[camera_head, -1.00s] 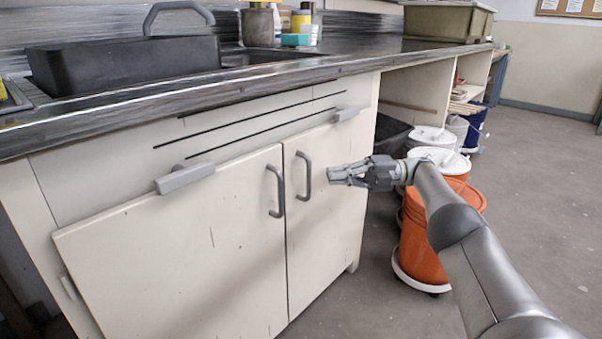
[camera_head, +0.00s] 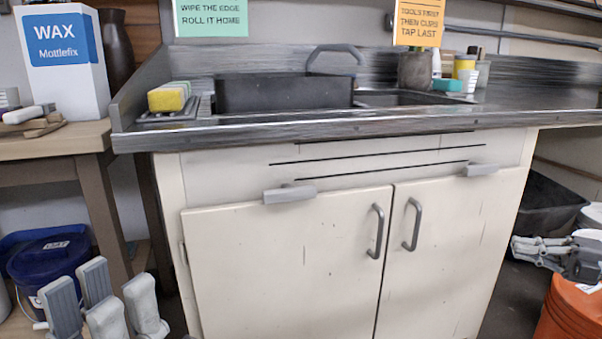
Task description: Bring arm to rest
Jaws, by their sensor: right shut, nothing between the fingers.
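My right gripper (camera_head: 524,246) is at the right edge, with its fingers pointing left. It is shut with nothing in it, and stands to the right of the cabinet doors, above an orange bucket (camera_head: 572,312). My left gripper (camera_head: 104,288) is at the bottom left with its grey fingers pointing up. The fingers stand apart and hold nothing that I can see; its lower part is cut off by the frame.
A white two-door cabinet (camera_head: 290,255) with a dark counter (camera_head: 330,128) fills the middle. A wooden table (camera_head: 60,142) bears a wax box (camera_head: 62,60) at left. A blue bucket (camera_head: 48,265) stands under it. A black bin (camera_head: 550,205) is at right.

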